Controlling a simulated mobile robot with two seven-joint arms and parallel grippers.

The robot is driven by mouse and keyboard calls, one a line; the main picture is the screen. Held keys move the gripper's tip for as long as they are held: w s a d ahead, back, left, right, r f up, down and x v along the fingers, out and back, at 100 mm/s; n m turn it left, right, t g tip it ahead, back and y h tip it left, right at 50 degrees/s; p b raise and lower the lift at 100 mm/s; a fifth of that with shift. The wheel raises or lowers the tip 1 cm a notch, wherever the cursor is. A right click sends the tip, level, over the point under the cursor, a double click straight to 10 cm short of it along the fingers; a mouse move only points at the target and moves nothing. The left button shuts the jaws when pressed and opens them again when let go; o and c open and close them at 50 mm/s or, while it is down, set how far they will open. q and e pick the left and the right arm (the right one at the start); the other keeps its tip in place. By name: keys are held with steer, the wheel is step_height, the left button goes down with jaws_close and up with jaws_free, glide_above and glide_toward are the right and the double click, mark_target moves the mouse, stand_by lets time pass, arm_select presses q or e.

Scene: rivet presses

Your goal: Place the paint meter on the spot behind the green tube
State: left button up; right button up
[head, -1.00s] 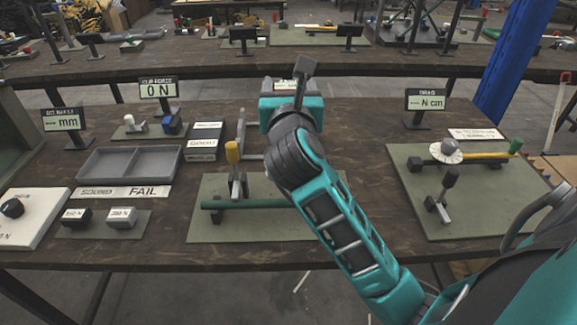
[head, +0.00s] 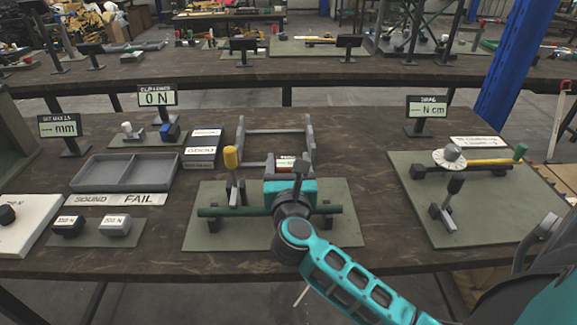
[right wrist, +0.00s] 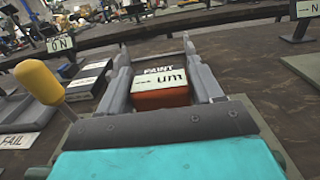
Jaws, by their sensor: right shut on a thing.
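The paint meter (right wrist: 160,95) is a small orange-red block with a black and white face marked PAINT and um. In the right wrist view it sits between the grey fingers of my right gripper (right wrist: 162,82), which is shut on it. In the head view, the right gripper (head: 288,167) and the meter are at the far side of the green tube (head: 230,211), whose middle is partly hidden by the teal gripper body. The tube lies across a green mat (head: 215,238). Whether the meter touches the surface below is unclear. My left gripper is out of view.
A yellow-handled lever (head: 231,160) stands left of the gripper. A grey open frame (head: 247,146) lies just behind. A grey two-compartment tray (head: 125,172) is to the left, and another mat (head: 490,230) with a dial is to the right.

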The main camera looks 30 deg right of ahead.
steer(key=shift+r, duration=0.1)
steer(key=o, duration=1.1)
steer(key=shift+f, duration=0.25)
steer(key=o, duration=0.5)
steer(key=shift+r, duration=0.1)
